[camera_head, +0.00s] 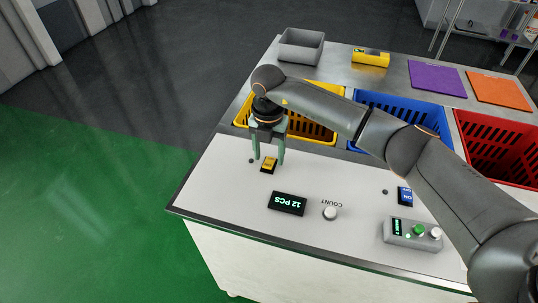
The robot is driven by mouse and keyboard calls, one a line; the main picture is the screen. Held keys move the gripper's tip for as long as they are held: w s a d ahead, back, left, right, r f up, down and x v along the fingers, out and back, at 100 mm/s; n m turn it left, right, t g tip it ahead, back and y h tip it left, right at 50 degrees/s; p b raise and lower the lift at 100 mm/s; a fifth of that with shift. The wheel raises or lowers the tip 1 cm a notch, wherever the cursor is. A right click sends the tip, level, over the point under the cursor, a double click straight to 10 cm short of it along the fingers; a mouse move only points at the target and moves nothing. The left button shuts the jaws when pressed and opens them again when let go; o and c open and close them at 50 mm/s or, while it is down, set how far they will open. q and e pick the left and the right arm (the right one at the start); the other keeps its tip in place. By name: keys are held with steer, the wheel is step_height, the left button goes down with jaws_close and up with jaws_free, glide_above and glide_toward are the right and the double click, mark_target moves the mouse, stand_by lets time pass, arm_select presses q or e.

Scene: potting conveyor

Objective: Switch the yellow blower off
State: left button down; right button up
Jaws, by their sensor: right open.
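A small yellow-faced switch (268,165) in a dark housing sits on the white worktop (215,190), in front of the yellow crate (312,131). Its lettering is too small to read. My right gripper (268,158) points down over this switch with its two greenish fingers apart, one on either side of it. It holds nothing, and I cannot tell whether a finger touches the switch. No separate blower body can be made out. My left gripper is not in view.
A blue switch (405,196), a black "12 PCS" display (288,203), a white COUNT knob (330,213) and a grey button box (412,234) are on the worktop. Blue (428,117) and red (495,147) crates stand behind. My right arm crosses above them.

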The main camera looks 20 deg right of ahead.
mark_target(269, 163)
step_height(269, 163, up, 12)
steer(key=b, duration=0.1)
steer(key=shift+s+f, duration=0.2)
steer(key=shift+a+f, duration=0.1)
stand_by(0.3)
